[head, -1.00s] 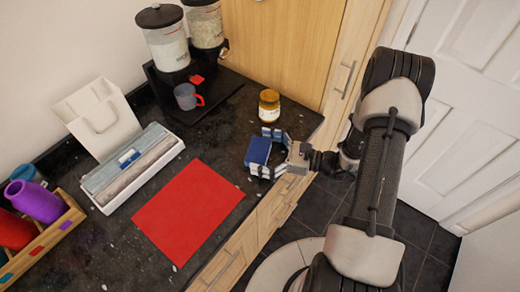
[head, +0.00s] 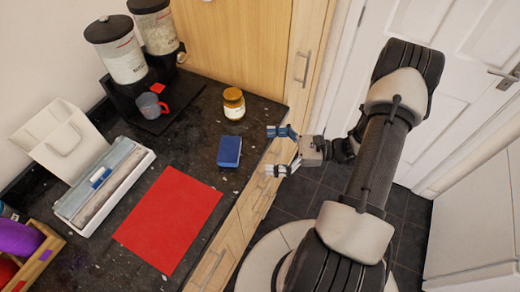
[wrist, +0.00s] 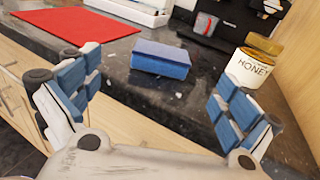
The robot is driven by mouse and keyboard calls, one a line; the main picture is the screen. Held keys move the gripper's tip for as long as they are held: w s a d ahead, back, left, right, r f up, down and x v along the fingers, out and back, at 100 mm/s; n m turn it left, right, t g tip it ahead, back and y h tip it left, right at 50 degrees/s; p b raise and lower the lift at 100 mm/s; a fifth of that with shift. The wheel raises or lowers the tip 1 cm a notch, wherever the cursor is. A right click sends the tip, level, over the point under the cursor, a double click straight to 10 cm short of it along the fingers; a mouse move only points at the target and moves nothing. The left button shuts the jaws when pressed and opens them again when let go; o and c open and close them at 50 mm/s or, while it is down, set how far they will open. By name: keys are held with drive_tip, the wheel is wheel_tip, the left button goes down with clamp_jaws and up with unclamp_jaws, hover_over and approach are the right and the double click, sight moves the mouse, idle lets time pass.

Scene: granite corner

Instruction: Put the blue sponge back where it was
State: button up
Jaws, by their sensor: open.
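The blue sponge (head: 229,151) lies flat on the dark granite counter, between the red mat and the honey jar. It also shows in the wrist view (wrist: 160,58), ahead of my fingers and apart from them. My gripper (head: 278,151) is open and empty, off the counter's right edge and to the right of the sponge. In the wrist view my gripper (wrist: 150,100) has its two blue-padded fingers spread wide, with the sponge beyond the gap between them. Nothing hides the sponge.
The honey jar (head: 233,103) stands close behind the sponge. A red mat (head: 168,220) lies to its left.

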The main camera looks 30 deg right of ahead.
drive_tip(key=s+a+r+n+g+h, duration=0.3)
drive_tip(key=a+r+n+g, duration=0.2)
drive_tip(key=r+n, duration=0.1)
drive_tip(key=s+a+r+n+g+h, duration=0.2)
drive_tip(key=s+a+r+n+g, duration=0.25)
drive_tip(key=r+n, duration=0.2)
drive_tip(key=s+r+n+t+h, duration=0.5)
drive_tip(key=s+r+n+h, duration=0.2)
drive_tip(key=r+n+h, duration=0.2)
drive_tip(key=shift+s+r+n+t+h, duration=0.25)
drive_tip(key=shift+r+n+t+h, duration=0.15)
drive_tip(key=shift+r+n, duration=0.65)
